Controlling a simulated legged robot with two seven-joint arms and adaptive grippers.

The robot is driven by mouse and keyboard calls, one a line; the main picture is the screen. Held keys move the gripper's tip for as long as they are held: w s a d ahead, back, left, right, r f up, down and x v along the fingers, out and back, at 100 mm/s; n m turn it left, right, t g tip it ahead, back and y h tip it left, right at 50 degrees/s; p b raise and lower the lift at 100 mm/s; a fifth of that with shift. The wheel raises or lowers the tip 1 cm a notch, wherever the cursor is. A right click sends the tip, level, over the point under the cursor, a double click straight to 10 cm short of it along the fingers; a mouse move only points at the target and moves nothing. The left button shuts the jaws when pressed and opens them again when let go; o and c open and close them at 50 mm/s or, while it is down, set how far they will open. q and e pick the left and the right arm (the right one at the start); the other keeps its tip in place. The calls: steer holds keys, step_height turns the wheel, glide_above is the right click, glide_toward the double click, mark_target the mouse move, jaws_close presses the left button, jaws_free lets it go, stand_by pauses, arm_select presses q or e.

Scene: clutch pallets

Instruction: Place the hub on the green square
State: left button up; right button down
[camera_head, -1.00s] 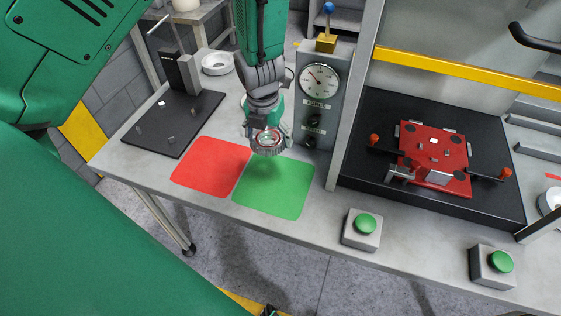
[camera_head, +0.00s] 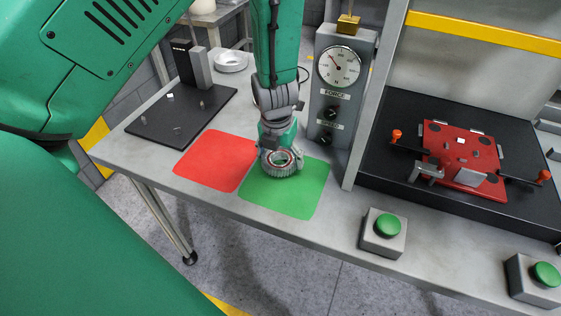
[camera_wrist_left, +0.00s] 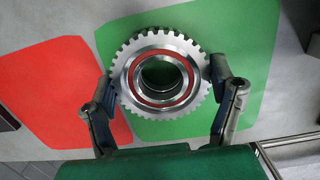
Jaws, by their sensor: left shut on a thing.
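The hub (camera_head: 279,163) is a toothed silver metal ring with a red inner band. My left gripper (camera_head: 280,154) is shut on it, with a finger on each side of its rim. In the left wrist view the hub (camera_wrist_left: 159,82) sits between the fingers of the left gripper (camera_wrist_left: 162,92). It is over the green square (camera_head: 297,193), towards the edge near the red square. The green square also shows in the left wrist view (camera_wrist_left: 240,60). Whether the hub touches the surface, I cannot tell. My right gripper is not in view.
The red square (camera_head: 213,160) lies left of the green one. A grey gauge box (camera_head: 339,90) stands behind. A black plate (camera_head: 180,117) with upright blocks is at the left. A red fixture (camera_head: 462,153) and green buttons (camera_head: 387,226) are at the right.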

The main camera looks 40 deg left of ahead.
arm_select(q)
steer(key=shift+r, duration=0.1)
steer(key=o, duration=1.7)
